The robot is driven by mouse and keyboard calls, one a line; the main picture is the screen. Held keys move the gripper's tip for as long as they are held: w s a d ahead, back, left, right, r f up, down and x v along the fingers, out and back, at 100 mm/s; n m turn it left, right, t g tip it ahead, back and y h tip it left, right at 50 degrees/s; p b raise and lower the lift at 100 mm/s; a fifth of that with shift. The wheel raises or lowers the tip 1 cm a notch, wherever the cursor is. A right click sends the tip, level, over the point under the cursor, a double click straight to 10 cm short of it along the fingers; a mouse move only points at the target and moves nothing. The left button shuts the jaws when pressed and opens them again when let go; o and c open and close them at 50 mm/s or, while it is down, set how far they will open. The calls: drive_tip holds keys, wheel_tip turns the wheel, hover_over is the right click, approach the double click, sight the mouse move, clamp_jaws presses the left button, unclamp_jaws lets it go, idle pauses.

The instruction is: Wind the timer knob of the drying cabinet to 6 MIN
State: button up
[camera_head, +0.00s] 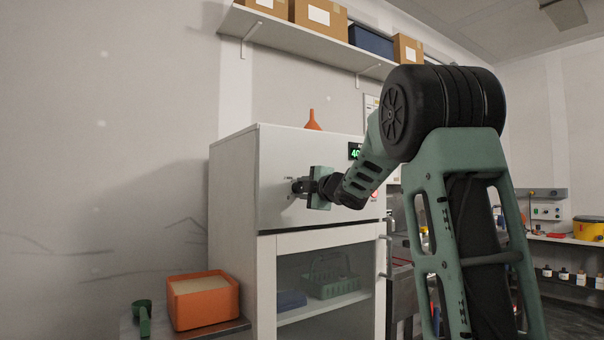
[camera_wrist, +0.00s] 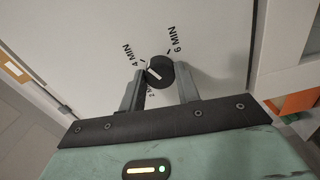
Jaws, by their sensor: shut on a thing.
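The drying cabinet (camera_head: 234,190) is a white box with a glass door below its front panel. Its timer knob (camera_wrist: 161,70) is round and dark with a white pointer mark. In the wrist view the labels 4 MIN and 6 MIN stand beyond it, and a partly hidden label with a 2 is on the near side. The pointer is at the knob's left side, near the 4 MIN tick. My gripper (camera_wrist: 160,76) has one finger on each side of the knob and is shut on it. In the head view my gripper (camera_head: 305,187) meets the panel and mostly hides the knob.
A green display (camera_head: 355,152) is on the cabinet panel, partly behind my arm. An orange funnel (camera_head: 313,120) stands on top. A shelf (camera_head: 290,38) with boxes hangs above.

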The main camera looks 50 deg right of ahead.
drive_tip(key=m+p, duration=0.3)
drive_tip(key=m, duration=0.1)
drive_tip(key=m+p, duration=0.4)
drive_tip(key=m, duration=0.1)
drive_tip(key=m+p, duration=0.4)
drive_tip(key=shift+r, duration=0.35)
drive_tip(key=o, duration=1)
drive_tip(key=shift+f+m+b, duration=0.35)
drive_tip(key=shift+f+m, duration=0.05)
drive_tip(key=shift+m, duration=0.1)
drive_tip(key=v, duration=0.8)
drive_tip(key=shift+b, duration=0.45)
drive_tip(key=shift+d, duration=0.1)
